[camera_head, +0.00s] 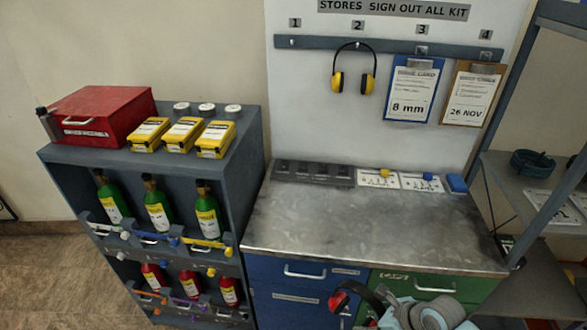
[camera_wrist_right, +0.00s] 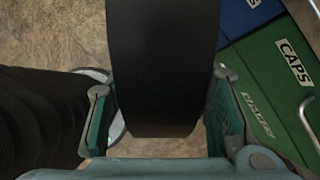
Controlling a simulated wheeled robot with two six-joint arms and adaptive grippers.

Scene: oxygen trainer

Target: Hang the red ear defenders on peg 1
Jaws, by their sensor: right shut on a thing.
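The red ear defenders (camera_head: 339,302) are at the bottom of the head view, in front of the drawers, with a red cup and part of the dark headband showing. My right gripper (camera_head: 385,308) is shut on them. In the right wrist view the wide black headband (camera_wrist_right: 162,60) runs between the two fingers of the gripper (camera_wrist_right: 163,95). Peg 1 (camera_head: 291,42) is at the left end of the wall rail, under the label 1 (camera_head: 295,22), and is bare. My left gripper is not in view.
Yellow ear defenders (camera_head: 338,83) hang on peg 2. A blue-backed card (camera_head: 414,85) and a brown clipboard (camera_head: 471,95) hang at pegs 3 and 4. The metal bench top (camera_head: 350,225) is mostly clear. A cylinder rack (camera_head: 248,150) stands left, shelving (camera_head: 545,65) right.

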